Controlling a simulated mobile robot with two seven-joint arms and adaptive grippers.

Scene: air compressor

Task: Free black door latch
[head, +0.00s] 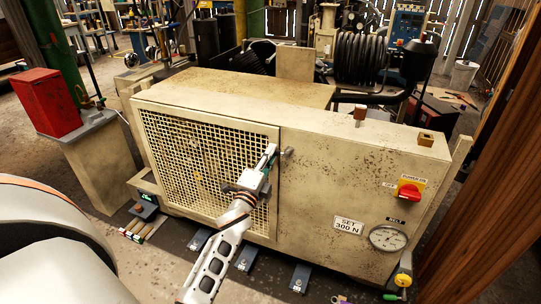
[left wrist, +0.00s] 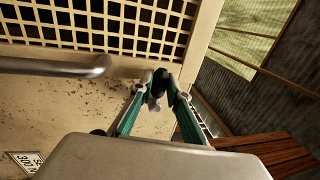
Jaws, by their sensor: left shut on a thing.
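The compressor's mesh door (head: 190,165) fills the left part of the beige cabinet front and looks closed. The black door latch (left wrist: 157,84) shows in the left wrist view, between the fingertips and partly covered by them. In the head view my gripper hides it. My left gripper (head: 269,155) is at the door's right edge, shut on the latch. Its teal fingers (left wrist: 160,90) also show in the left wrist view. My right gripper is not in view.
A grey bar handle (left wrist: 70,67) is beside the fingers. A red rotary switch (head: 409,191) and a round gauge (head: 389,238) are on the cabinet's right front. A red box (head: 46,102) stands on a pedestal at the left. A wooden wall (head: 490,190) bounds the right side.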

